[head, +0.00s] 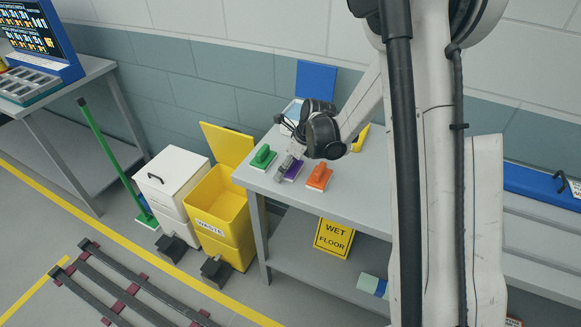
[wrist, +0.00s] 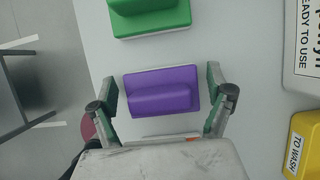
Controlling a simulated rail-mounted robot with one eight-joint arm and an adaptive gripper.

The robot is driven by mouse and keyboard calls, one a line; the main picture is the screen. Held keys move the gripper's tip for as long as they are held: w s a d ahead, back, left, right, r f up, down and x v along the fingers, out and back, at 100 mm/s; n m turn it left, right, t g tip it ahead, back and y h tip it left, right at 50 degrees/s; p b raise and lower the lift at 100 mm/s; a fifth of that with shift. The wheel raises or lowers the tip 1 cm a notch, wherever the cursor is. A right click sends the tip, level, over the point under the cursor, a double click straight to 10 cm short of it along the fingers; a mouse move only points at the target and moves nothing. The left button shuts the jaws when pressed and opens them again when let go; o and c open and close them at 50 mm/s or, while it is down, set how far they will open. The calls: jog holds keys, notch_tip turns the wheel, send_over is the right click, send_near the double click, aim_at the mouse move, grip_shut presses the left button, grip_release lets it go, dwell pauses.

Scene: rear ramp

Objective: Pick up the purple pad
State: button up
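The purple pad (wrist: 162,91) lies on the grey table, with a raised grip along its top. In the wrist view it sits between the two spread fingers of my gripper (wrist: 164,95), with a gap on each side. In the head view the purple pad (head: 294,169) is partly covered by my gripper (head: 284,168). My gripper is open and holds nothing. How high the fingertips are above the table is hard to tell.
A green pad (head: 263,157) lies left of the purple pad and an orange pad (head: 319,178) lies right of it on the table (head: 350,205). A yellow waste bin (head: 222,200) stands beside the table. A yellow container (wrist: 304,145) is at the wrist view's right.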

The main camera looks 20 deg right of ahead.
jog(key=c, duration=1)
jog(key=shift+o, duration=0.2)
jog(key=shift+r, duration=0.2)
jog(key=shift+r, duration=0.6)
notch_tip(320, 180, up, 3)
jog(key=shift+f+b, duration=0.2)
jog(key=shift+b, duration=0.1)
jog(key=s+a+r+b, duration=0.1)
jog(key=s+a+r, duration=0.5)
jog(key=a, duration=0.4)
jog(key=shift+r, duration=0.45)
